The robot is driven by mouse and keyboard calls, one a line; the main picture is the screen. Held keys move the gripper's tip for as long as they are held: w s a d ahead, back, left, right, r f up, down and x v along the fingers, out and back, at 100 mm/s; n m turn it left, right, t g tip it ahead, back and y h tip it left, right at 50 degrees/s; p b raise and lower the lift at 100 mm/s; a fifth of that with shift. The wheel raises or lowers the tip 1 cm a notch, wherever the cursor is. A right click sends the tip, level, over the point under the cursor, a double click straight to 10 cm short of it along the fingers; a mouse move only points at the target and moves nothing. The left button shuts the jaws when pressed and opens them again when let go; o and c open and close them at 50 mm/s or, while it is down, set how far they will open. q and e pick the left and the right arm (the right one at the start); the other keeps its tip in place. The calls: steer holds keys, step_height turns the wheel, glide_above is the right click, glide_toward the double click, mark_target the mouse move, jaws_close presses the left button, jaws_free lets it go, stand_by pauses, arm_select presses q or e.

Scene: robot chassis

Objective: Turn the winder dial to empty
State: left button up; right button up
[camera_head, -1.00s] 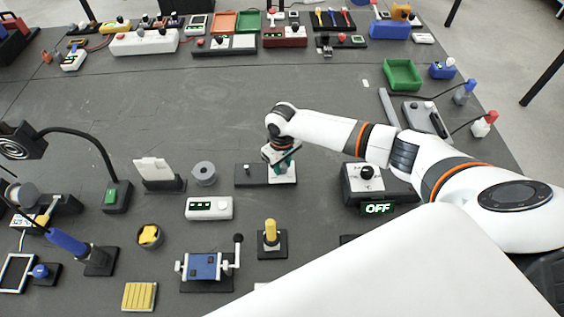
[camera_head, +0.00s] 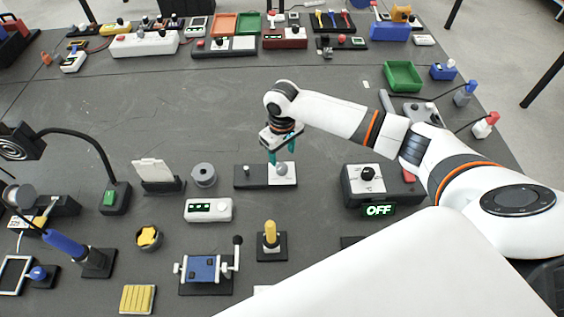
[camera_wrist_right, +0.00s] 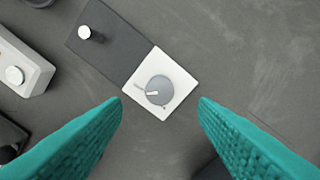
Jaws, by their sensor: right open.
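The winder is a dark block (camera_head: 251,176) with a small peg, joined to a white plate that carries a round grey dial (camera_head: 281,169). In the right wrist view the dial (camera_wrist_right: 159,90) has a white pointer mark directed left, towards tiny lettering on the plate (camera_wrist_right: 176,66) that is too small to read surely. My right gripper (camera_head: 282,150) has teal fingers and is above the dial, apart from it. In the right wrist view its open fingers (camera_wrist_right: 160,104) stand either side of the dial with nothing between them. My left gripper is not in view.
A grey spool (camera_head: 204,175) and a white box with knobs (camera_head: 208,209) stand to the left of the winder. A yellow-handled lever (camera_head: 270,236) is in front. A box with an OFF display (camera_head: 379,210) is to the right.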

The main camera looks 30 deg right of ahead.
mark_target(282, 167)
step_height(282, 167, up, 5)
steer(key=shift+r+b, duration=0.2)
steer(key=shift+b, duration=0.1)
stand_by(0.4)
